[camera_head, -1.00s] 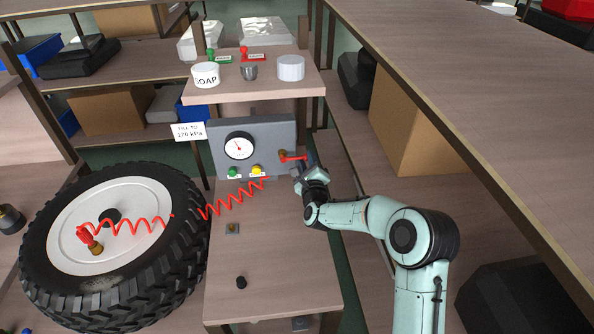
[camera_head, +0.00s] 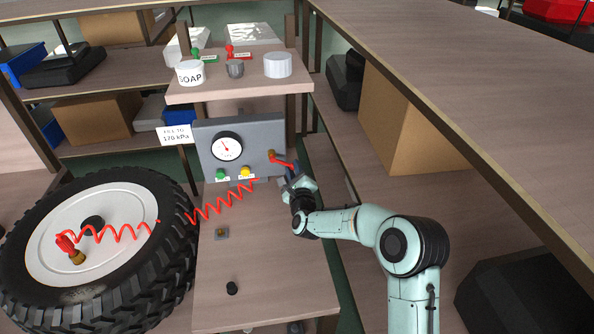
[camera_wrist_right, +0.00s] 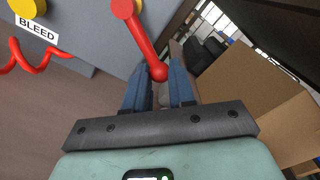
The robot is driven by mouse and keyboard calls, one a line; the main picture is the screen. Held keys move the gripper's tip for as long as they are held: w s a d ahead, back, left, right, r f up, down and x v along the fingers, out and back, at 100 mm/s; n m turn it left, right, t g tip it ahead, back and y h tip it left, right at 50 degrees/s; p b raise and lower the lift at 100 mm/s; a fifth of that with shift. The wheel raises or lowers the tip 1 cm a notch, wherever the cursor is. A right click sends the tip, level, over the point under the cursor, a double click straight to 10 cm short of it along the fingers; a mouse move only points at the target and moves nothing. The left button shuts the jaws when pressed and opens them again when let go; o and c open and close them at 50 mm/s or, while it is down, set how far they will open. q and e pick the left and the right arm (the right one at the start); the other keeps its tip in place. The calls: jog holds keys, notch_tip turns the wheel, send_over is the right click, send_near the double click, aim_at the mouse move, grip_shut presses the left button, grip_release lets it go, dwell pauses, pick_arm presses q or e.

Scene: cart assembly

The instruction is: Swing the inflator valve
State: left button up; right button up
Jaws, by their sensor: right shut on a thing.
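The inflator valve is a red lever (camera_head: 283,162) on a brass fitting at the right side of the grey gauge panel (camera_head: 258,137). The lever slopes down to the right. In the right wrist view the red lever (camera_wrist_right: 143,42) runs down to a ball end between my blue fingers. My right gripper (camera_head: 292,178) is shut on the lever's ball end; it also shows in the wrist view (camera_wrist_right: 160,80). The round gauge (camera_head: 227,146) and the green (camera_head: 220,174) and yellow (camera_head: 245,172) buttons are on the panel. My left gripper is out of view.
A large tyre (camera_head: 150,285) lies at the left with a red coiled hose (camera_head: 220,205) reaching toward the panel. A shelf (camera_head: 200,96) above holds a soap tub (camera_head: 190,73) and cups. A cardboard box (camera_head: 410,125) stands to the right.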

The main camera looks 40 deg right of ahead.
jog(key=shift+w+a+f, duration=0.1)
jog(key=shift+w+a, duration=0.05)
jog(key=shift+a, duration=0.15)
